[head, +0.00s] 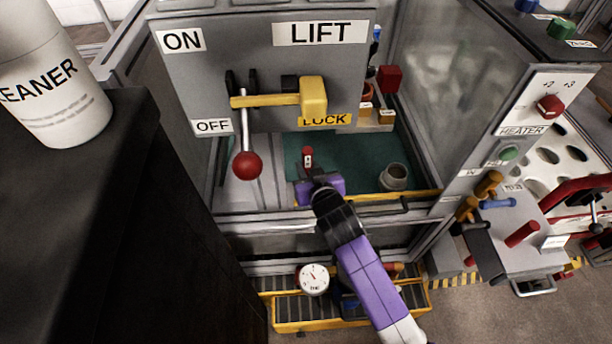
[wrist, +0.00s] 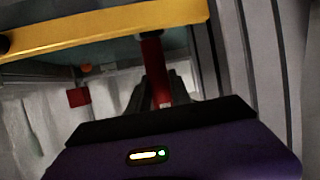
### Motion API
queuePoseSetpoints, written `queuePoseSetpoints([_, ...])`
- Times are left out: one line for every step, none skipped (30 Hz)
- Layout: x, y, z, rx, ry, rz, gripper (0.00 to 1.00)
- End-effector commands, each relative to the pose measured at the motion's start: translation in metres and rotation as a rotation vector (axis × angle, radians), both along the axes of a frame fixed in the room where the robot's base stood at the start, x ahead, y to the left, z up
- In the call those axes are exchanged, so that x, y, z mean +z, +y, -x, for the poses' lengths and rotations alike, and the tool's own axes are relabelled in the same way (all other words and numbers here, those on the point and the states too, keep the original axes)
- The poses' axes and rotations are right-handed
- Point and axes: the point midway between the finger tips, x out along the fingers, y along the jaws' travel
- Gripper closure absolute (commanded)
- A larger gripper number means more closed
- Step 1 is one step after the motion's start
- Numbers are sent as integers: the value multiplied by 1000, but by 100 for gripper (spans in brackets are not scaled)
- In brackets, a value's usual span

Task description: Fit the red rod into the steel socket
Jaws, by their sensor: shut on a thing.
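My gripper (head: 318,180) reaches through the cabinet opening in the head view and is shut on the red rod (head: 308,154). The rod stands roughly upright, with a pale label on its side. In the wrist view the rod (wrist: 152,60) rises between the dark fingers (wrist: 160,95), its far end close to a yellow beam. The steel socket (head: 394,176) is a grey round cup with a dark opening on the green floor, to the right of the gripper and apart from the rod. The socket is not visible in the wrist view.
A panel marked LIFT (head: 320,32) with a red-knobbed lever (head: 247,165) and yellow lock bar (head: 265,100) hangs above the opening. A yellow-edged sill (head: 400,196) runs along the front. A glass side wall (head: 440,90) stands right. Green floor lies clear between rod and socket.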

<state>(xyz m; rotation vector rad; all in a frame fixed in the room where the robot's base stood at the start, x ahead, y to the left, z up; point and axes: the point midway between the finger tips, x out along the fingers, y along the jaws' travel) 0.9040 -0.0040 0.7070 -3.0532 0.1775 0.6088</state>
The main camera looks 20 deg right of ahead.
Motion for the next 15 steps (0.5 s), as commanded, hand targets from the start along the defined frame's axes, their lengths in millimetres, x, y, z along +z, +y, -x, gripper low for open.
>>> queuePoseSetpoints([1, 2, -1, 1, -2, 2, 100])
queuePoseSetpoints([0, 3, -1, -1, -2, 2, 100])
queuePoseSetpoints([-1, 4, -1, -1, -2, 2, 100])
queuePoseSetpoints([-4, 4, -1, -1, -1, 0, 100])
queuePoseSetpoints([-6, 4, -1, -1, 0, 0, 100])
queuePoseSetpoints([-11, 4, -1, -1, -1, 0, 100])
queuePoseSetpoints([-15, 4, -1, -1, -1, 1, 100])
queuePoseSetpoints([-20, 4, -1, 0, 1, 2, 100])
queuePoseSetpoints([-26, 3, -1, 0, 0, 2, 100])
queuePoseSetpoints([-29, 4, -1, -1, -1, 1, 100])
queuePoseSetpoints([-33, 4, -1, -1, 0, 1, 100])
queuePoseSetpoints([-34, 4, -2, 0, -1, 1, 100])
queuePoseSetpoints([-35, 4, -2, 0, -2, 1, 100])
queuePoseSetpoints([-34, 4, -2, 0, -3, 1, 100])
queuePoseSetpoints([-34, 4, -2, 0, -3, 0, 100])
